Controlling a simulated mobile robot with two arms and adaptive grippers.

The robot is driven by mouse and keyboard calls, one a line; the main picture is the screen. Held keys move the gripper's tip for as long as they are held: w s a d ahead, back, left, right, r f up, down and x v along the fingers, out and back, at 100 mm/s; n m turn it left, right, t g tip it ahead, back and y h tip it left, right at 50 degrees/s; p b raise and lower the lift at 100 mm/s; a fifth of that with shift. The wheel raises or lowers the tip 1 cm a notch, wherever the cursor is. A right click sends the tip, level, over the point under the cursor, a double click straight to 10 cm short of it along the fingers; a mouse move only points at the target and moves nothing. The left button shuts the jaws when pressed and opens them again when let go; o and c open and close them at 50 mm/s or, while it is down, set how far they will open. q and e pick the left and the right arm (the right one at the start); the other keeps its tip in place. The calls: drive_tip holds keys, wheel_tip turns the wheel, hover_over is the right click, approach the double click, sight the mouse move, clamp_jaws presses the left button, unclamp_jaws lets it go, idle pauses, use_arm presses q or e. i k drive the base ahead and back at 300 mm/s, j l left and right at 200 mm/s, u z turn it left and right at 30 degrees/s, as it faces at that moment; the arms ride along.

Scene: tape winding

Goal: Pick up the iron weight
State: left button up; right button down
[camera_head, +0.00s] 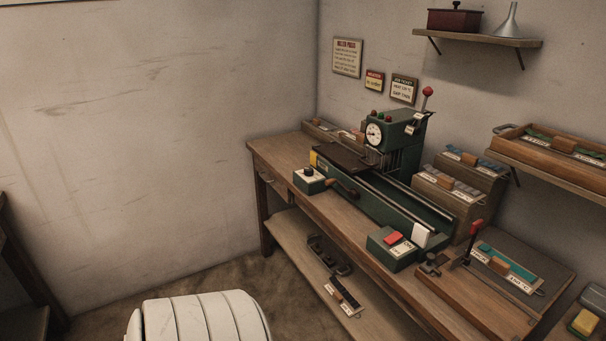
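I cannot pick out an iron weight with certainty. A small dark metal piece (432,263) sits at the left corner of the wooden board on the bench. A dark object (328,253) lies on the bench's lower shelf, its shape too small to make out. Neither of my grippers shows in the head view.
The wooden bench (280,180) carries a green machine (385,135) with a dial, a control box (312,180) and a red-button box (395,248). A wooden board (450,285) with a red-handled lever stands at right. Wall shelves (475,39) hang above. The floor at left is clear.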

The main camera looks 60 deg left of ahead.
sight(328, 259)
drive_tip(key=u, duration=1.85)
